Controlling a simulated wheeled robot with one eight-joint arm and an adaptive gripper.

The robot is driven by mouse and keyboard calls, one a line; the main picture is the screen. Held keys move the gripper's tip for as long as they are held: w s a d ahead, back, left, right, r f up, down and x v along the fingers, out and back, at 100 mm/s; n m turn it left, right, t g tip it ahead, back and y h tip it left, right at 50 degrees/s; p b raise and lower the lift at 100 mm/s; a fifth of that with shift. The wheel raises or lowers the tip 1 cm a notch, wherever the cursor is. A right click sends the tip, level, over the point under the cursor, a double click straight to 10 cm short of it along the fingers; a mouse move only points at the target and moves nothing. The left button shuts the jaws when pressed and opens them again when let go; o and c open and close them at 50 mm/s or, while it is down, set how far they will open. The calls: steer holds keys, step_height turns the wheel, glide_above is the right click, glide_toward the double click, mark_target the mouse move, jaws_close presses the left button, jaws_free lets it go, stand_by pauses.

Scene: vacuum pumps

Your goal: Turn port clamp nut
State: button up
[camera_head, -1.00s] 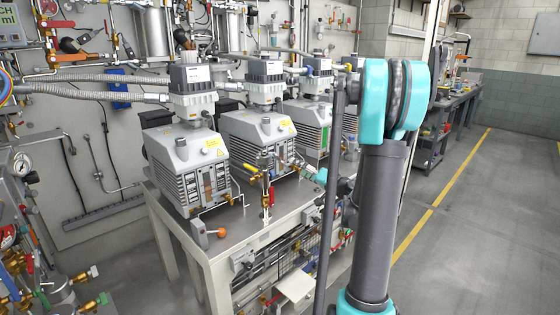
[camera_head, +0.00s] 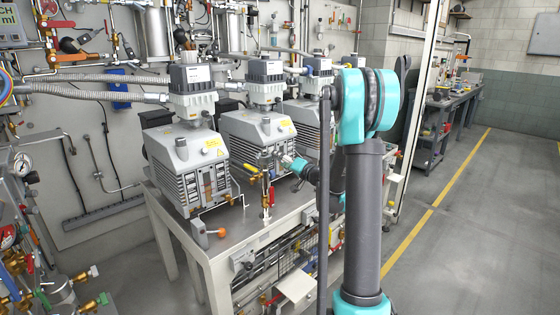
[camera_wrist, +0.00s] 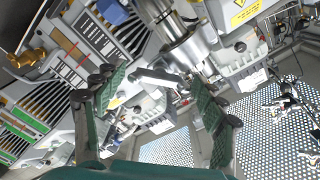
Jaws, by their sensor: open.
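My gripper (camera_head: 291,163) is over the front of the pump bench, close to the second pump from the left. In the wrist view my gripper (camera_wrist: 157,97) is open, with its dark green fingers spread and tilted. A shiny metal port pipe with a ringed joint (camera_wrist: 188,45) lies ahead, above the gap between the fingers. A pale bar-like piece (camera_wrist: 155,79) shows between the fingertips, near that joint. I cannot tell for certain whether it is the clamp nut. No contact with the fingers is clear. In the head view the port clamp is too small to make out.
Grey vacuum pumps (camera_head: 187,166) stand in a row on the bench (camera_head: 222,240). A brass valve with a red handle (camera_head: 267,190) rises near my gripper. Ribbed hoses (camera_head: 95,88) run behind. Open floor (camera_head: 455,240) lies to the right.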

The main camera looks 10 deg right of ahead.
steer(key=shift+c, duration=0.5)
steer(key=c, duration=1.1)
steer(key=shift+o, duration=0.2)
steer(key=shift+m, duration=0.3)
steer(key=m, duration=0.4)
steer(key=shift+m, duration=2.1)
steer(key=o, duration=1.2)
steer(key=shift+c, duration=0.2)
